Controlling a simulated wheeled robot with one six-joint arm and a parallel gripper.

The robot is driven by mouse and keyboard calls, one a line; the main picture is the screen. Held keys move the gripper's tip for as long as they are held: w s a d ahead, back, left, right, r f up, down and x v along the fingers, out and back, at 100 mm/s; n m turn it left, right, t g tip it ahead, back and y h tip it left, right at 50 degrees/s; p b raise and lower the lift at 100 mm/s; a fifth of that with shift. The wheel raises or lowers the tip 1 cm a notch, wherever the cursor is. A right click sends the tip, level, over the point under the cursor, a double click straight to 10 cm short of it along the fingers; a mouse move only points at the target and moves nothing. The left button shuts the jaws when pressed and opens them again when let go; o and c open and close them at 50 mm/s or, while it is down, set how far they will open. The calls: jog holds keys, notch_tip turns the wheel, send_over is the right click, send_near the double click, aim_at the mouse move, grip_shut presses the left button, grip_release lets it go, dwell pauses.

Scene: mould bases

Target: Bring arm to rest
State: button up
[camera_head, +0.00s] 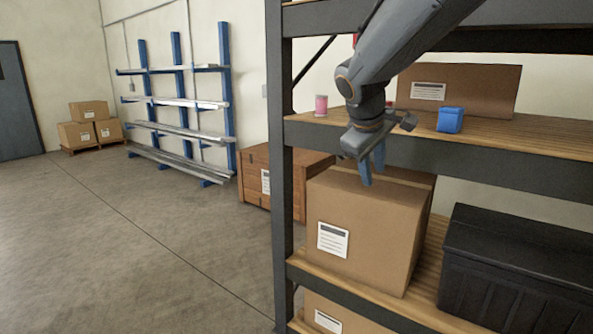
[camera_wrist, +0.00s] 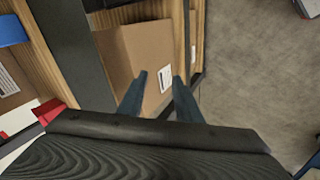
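My gripper (camera_head: 372,168) hangs from my arm in front of the shelf rack, pointing down. Its two blue fingers show in the wrist view (camera_wrist: 158,95) with a clear gap between them and nothing held. In the head view it is in front of the upper shelf's edge, above the large cardboard box (camera_head: 365,225) on the shelf below. That box also shows beyond the fingers in the wrist view (camera_wrist: 140,55).
The upper shelf (camera_head: 490,142) holds a blue block (camera_head: 450,120), a pink spool-like item (camera_head: 321,105) and a cardboard box (camera_head: 495,88). A black crate (camera_head: 520,270) sits on the lower shelf. A rack post (camera_head: 279,150) stands left of my gripper. Open floor (camera_head: 120,240) lies further left.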

jog(key=s+d+f+m+g+y, duration=0.1)
jog(key=s+f+m+g+y, duration=0.2)
jog(key=s+f, duration=2)
jog(key=s+m+g, duration=0.2)
jog(key=s+m, duration=0.1)
jog(key=m, duration=0.2)
jog(key=shift+d, duration=0.2)
